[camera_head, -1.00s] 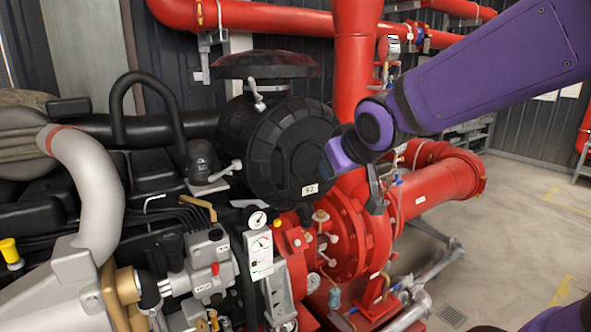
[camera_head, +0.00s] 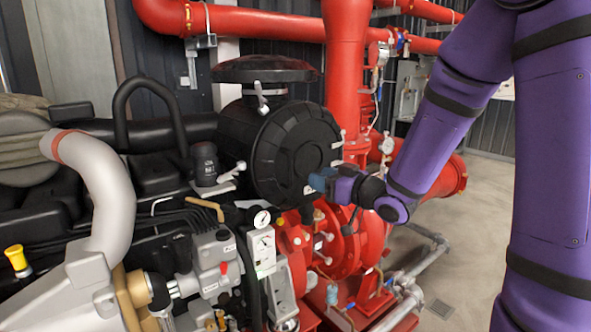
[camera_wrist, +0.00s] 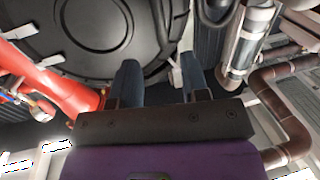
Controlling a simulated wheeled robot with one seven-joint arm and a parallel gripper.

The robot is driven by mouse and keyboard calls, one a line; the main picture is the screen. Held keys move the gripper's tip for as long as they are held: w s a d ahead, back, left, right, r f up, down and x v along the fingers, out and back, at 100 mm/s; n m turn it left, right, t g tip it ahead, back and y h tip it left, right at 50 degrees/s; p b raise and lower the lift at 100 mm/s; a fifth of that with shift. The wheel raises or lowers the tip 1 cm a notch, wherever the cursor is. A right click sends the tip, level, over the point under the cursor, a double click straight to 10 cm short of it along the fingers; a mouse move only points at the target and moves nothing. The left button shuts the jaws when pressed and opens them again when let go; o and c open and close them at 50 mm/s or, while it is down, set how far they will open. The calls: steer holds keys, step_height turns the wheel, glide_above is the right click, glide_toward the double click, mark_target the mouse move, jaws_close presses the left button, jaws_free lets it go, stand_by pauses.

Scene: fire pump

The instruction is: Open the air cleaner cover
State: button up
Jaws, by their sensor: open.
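The air cleaner is a black drum, and its round ribbed cover (camera_head: 298,150) faces my head camera. The cover looks shut, seated against the drum. Pale latches sit at its rim: the top latch (camera_head: 262,97), the left latch (camera_head: 233,172) and the right latch (camera_head: 338,144). My gripper (camera_head: 320,181) is at the cover's lower right edge. In the wrist view the cover (camera_wrist: 105,25) fills the upper left. My gripper (camera_wrist: 160,72) is open there, its two dark blue fingers pointing toward the rim. A pale latch (camera_wrist: 174,72) shows between the fingers; contact cannot be told.
A red vertical pipe (camera_head: 345,75) stands behind the air cleaner. The red pump housing (camera_head: 345,245) lies below my gripper. A silver curved pipe (camera_head: 105,185) and engine parts fill the left. Open floor (camera_head: 450,245) shows at the right.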

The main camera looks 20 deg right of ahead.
mark_target(292, 169)
steer(key=x, duration=1)
steer(key=shift+w+a, duration=0.2)
steer(key=shift+w, duration=0.15)
jaws_close()
